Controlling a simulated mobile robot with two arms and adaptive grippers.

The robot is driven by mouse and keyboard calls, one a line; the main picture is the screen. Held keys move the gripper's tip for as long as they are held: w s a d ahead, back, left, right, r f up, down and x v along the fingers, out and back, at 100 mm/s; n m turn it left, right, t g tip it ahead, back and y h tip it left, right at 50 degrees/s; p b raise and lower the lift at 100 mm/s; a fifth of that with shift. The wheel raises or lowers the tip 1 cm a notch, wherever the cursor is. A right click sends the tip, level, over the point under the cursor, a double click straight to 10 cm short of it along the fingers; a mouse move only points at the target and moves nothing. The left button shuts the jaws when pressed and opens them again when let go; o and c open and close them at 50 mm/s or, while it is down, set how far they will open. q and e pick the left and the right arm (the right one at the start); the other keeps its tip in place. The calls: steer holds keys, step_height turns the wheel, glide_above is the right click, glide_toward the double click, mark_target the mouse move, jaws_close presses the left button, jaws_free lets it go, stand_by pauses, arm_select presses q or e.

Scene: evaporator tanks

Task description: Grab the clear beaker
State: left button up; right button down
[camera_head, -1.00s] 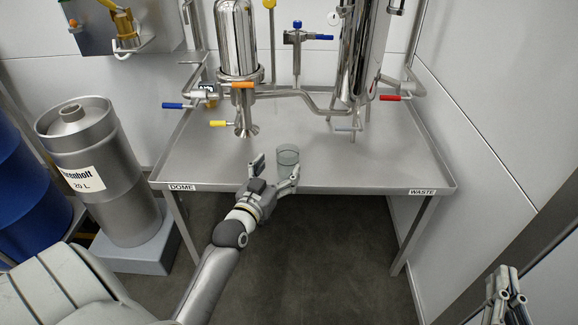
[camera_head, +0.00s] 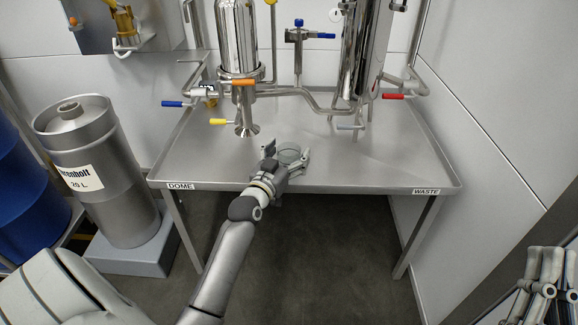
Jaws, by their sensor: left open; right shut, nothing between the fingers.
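The clear beaker (camera_head: 290,155) stands on the steel table (camera_head: 380,165) near its front edge, below and to the right of the left tank's outlet. My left gripper (camera_head: 287,151) is open and has its fingers on either side of the beaker. The wrist and palm hide the beaker's lower part, so I cannot tell whether the fingers touch it. My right gripper (camera_head: 550,255) is shut and empty at the lower right, away from the table.
Steel tanks with pipes and coloured valve handles (camera_head: 243,83) stand over the back of the table. A steel keg (camera_head: 95,215) and a blue drum (camera_head: 25,200) are at the left. A grey wall (camera_head: 500,110) bounds the right. The table's right half is clear.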

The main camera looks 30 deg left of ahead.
arm_select(q)
steer(key=shift+w, duration=0.35)
steer(key=c, duration=1.1)
